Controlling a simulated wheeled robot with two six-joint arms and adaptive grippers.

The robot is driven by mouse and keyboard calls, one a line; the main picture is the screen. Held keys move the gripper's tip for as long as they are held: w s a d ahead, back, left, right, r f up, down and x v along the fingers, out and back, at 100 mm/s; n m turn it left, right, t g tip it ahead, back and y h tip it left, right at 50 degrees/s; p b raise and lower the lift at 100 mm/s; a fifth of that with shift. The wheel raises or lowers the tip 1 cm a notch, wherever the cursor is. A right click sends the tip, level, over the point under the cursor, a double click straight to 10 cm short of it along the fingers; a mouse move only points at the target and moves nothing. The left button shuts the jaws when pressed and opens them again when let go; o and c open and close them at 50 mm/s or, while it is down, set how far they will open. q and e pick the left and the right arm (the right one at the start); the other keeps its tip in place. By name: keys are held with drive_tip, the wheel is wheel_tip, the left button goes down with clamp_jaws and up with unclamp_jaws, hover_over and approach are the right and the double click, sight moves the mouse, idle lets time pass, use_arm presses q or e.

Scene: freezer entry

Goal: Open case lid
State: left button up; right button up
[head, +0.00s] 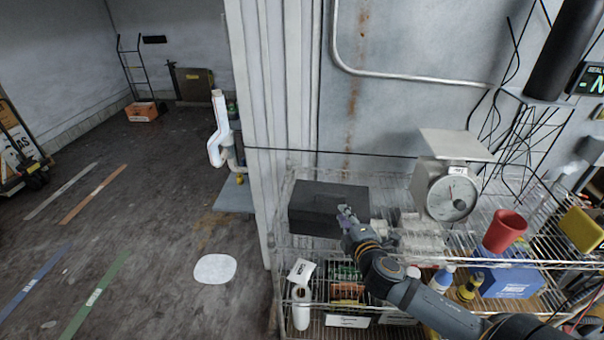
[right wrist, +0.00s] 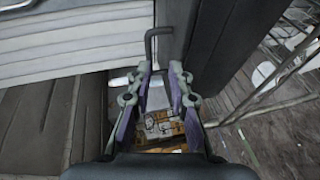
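The dark grey case (head: 310,208) sits on the upper wire shelf, its lid looking shut. My right gripper (head: 346,212) is at the case's front, toward its right side, and covers part of it. In the right wrist view my right gripper's fingers (right wrist: 160,72) are apart with a gap between the tips. A thin bent dark handle (right wrist: 159,42) shows just beyond and between the fingertips, beside a dark slab that looks like the case (right wrist: 222,55). I cannot tell whether the fingers touch the handle. My left gripper is out of view.
A dial scale (head: 449,190) stands right of the case, with a red cup (head: 504,231) farther right. Clear packs (head: 422,240) lie between case and scale. The lower shelf holds a paper roll (head: 301,307), bottles and a blue box (head: 508,281). The metal wall rises behind.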

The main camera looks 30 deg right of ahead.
sight(330, 195)
drive_tip(key=x, duration=0.3)
drive_tip(key=r+p+x, duration=0.1)
drive_tip(key=x, duration=0.2)
drive_tip(key=a+r+p+x, duration=0.1)
drive_tip(key=x, duration=0.2)
drive_tip(key=shift+w, duration=0.35)
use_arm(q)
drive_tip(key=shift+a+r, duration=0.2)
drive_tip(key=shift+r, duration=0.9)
use_arm(e)
drive_tip(key=shift+f, duration=0.1)
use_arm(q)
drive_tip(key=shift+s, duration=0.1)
use_arm(e)
drive_tip(key=shift+w+d, duration=0.1)
clamp_jaws()
